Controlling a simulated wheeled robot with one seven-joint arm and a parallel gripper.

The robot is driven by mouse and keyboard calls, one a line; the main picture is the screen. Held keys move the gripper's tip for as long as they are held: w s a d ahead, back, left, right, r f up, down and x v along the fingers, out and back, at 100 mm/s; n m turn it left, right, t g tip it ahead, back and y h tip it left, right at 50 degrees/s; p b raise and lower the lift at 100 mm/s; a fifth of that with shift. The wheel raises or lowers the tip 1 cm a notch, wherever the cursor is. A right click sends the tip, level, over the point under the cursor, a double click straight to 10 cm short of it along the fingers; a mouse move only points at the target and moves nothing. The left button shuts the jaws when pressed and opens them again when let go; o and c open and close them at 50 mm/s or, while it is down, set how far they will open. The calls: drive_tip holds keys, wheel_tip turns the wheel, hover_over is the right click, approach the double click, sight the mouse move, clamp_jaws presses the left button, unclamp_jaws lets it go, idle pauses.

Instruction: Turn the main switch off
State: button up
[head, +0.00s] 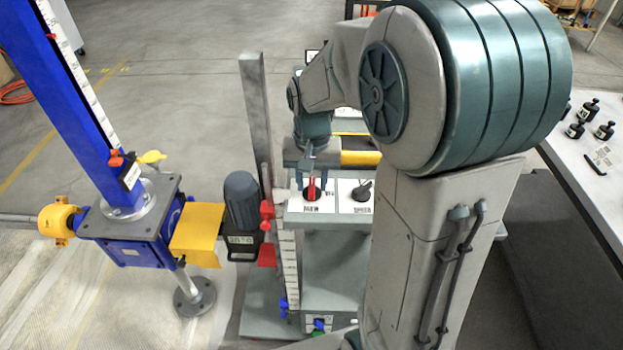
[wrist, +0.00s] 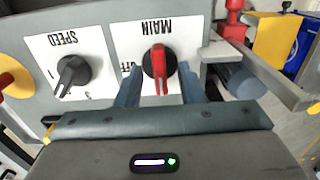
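The main switch is a red knob with a long grip (wrist: 160,62) on a white plate marked MAIN, which reads upside down in the wrist view. Its grip lies along the picture's vertical there, and part of an OFF mark shows to its left. It also shows as a red upright shape in the head view (head: 311,188). My gripper (wrist: 159,72) is open, with one blue-grey finger on each side of the knob. Gaps show between both fingers and the red grip. In the head view my gripper (head: 311,178) is over the panel and partly covers the switch.
A black SPEED knob (wrist: 73,72) sits beside the main switch, with a yellow-ringed red button (wrist: 12,78) beyond it. A blue screw jack (head: 125,235) with a yellow guard (head: 197,235) and a grey motor (head: 241,200) stands left of the panel.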

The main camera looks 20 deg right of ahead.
drive_tip(key=shift+f, duration=0.1)
clamp_jaws()
drive_tip(key=shift+m, duration=0.3)
drive_tip(key=m, duration=0.9)
drive_tip(key=shift+b, duration=0.35)
drive_tip(key=m, duration=0.4)
drive_tip(key=shift+m, duration=2.1)
